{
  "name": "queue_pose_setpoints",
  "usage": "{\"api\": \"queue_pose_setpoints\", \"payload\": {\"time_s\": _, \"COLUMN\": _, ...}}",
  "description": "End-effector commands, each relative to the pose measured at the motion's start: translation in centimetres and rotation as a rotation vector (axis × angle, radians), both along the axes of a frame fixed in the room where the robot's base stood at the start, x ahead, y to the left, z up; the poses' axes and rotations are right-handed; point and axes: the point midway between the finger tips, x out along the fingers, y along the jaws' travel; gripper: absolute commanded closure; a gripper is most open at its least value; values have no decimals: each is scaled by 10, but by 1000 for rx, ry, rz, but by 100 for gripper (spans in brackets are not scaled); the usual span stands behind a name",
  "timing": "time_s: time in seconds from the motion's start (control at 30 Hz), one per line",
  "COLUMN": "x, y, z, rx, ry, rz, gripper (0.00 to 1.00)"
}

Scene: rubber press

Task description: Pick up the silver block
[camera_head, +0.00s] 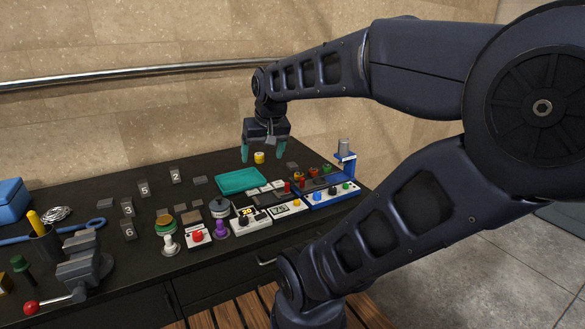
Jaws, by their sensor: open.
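My gripper (266,153) is open, teal fingertips pointing down, above the back of the black table. A small yellow cylinder (259,158) shows between the fingertips in the picture; I cannot tell how far below or behind them it is. Several small flat grey blocks lie on the table: one (200,180) left of the green tray, one (180,208) nearer the front, and one (293,166) right of the tray. A silver upright piece (344,147) stands on a blue stand at the right. I cannot tell which of these is the silver block.
A green tray (240,181) lies below the gripper. Control boxes with buttons (318,194) crowd the front right. Numbered dark plates (144,189) stand at left. A grey vise (82,262) and blue box (12,200) are further left. A metal rail (130,75) runs along the wall.

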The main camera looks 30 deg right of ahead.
Motion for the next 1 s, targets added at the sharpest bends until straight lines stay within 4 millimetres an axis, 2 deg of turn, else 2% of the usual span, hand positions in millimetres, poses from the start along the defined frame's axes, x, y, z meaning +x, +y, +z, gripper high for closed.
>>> {"api": "queue_pose_setpoints", "payload": {"time_s": 0.03, "x": 13, "y": -4, "z": 1, "rx": 19, "ry": 14, "rz": -33, "gripper": 20}}
{"api": "queue_pose_setpoints", "payload": {"time_s": 0.23, "x": 62, "y": -24, "z": 5, "rx": 89, "ry": 57, "rz": -184, "gripper": 20}}
{"api": "queue_pose_setpoints", "payload": {"time_s": 0.47, "x": 119, "y": -51, "z": 0, "rx": 146, "ry": 107, "rz": -366, "gripper": 20}}
{"api": "queue_pose_setpoints", "payload": {"time_s": 0.77, "x": 193, "y": -90, "z": -21, "rx": 182, "ry": 159, "rz": -611, "gripper": 20}}
{"api": "queue_pose_setpoints", "payload": {"time_s": 1.0, "x": 248, "y": -125, "z": -48, "rx": 182, "ry": 188, "rz": -812, "gripper": 20}}
